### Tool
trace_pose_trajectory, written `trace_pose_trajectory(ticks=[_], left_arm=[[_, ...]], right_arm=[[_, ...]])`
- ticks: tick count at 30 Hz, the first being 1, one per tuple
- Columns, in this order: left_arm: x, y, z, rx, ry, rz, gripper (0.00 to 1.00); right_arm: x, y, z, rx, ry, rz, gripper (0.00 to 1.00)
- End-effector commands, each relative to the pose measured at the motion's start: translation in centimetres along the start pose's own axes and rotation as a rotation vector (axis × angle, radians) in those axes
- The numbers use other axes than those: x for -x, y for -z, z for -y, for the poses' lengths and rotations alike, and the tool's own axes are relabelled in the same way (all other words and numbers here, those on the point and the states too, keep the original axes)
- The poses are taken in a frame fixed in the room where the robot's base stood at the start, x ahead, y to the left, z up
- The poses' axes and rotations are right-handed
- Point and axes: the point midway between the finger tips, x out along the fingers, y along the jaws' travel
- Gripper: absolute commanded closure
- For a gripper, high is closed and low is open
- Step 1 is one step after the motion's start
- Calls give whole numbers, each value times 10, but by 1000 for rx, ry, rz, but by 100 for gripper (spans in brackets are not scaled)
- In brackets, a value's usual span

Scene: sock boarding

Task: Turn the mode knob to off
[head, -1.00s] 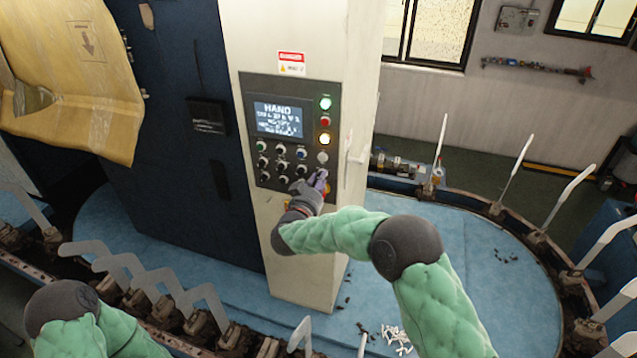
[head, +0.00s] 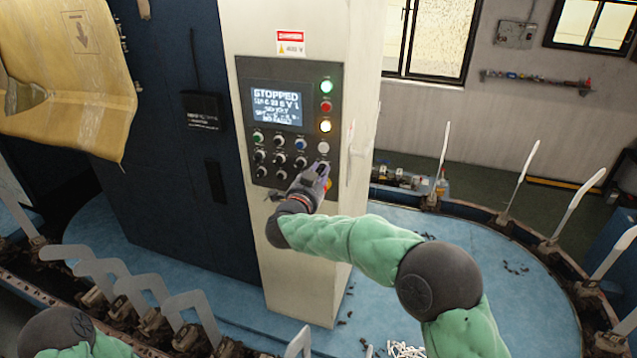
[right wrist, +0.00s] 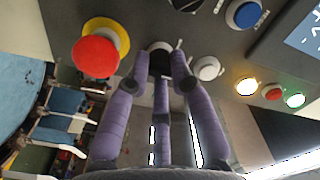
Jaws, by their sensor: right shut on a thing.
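The control panel (head: 290,120) is on the front of the cream column. Its screen (head: 277,106) reads "STOPPED" in the top line; the smaller text is blurred. My right gripper (head: 318,172) is at the lower right of the panel, shut on the black mode knob (right wrist: 160,62). In the right wrist view the purple fingers of the gripper (right wrist: 162,75) are around the knob, which is partly hidden by them. In the head view the knob is mostly hidden behind the fingers. My left gripper is out of view; only part of that arm shows at bottom left.
A red emergency button (right wrist: 96,56) on a yellow ring is beside the gripper. A white button (right wrist: 207,68) is close on the other side. Several other black knobs (head: 279,157) are left of the gripper. Metal sock boards (head: 190,305) line the track below.

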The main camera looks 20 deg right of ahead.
Motion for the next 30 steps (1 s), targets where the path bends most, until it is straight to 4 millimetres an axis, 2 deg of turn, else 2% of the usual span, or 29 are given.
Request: trace_pose_trajectory(ticks=[1, 6, 20, 21, 23, 30], left_arm=[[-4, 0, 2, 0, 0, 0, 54], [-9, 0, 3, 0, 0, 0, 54], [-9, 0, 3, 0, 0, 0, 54], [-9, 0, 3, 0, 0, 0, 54], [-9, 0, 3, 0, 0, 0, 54], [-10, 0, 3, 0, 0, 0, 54]], right_arm=[[-2, 6, 2, -26, 4, -13, 100], [-2, 7, 3, -67, 3, -13, 100], [-2, 9, 4, -82, 3, -15, 100], [-2, 10, 4, -82, 3, -15, 71], [-2, 10, 4, -82, 3, -15, 54], [-1, 5, 2, -76, 1, -8, 53]])
